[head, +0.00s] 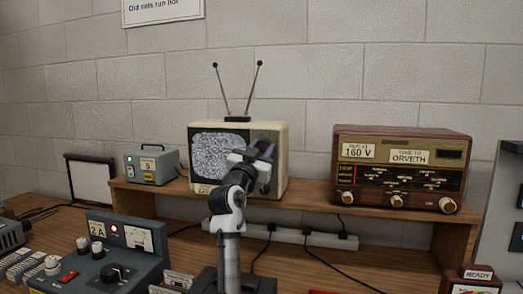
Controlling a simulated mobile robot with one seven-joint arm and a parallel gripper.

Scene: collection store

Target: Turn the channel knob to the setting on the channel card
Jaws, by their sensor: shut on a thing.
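A cream television (281,150) with a screen of grey static stands on the wooden shelf, two antenna rods on top. My gripper (264,150) is at the dark control panel right of the screen. It is shut on what appears to be the channel knob, which the jaws hide, so its setting cannot be read. A small dark knob (265,189) shows lower on the panel. I cannot identify the channel card for certain; a small yellowish label (202,189) below the screen is too small to read fully.
A brown radio (400,140) with several cream knobs stands right on the shelf (310,193). A grey box (152,165) with a "5" label stands left. A power strip (300,238) runs below the shelf. A blue-grey control unit (125,250) sits front left.

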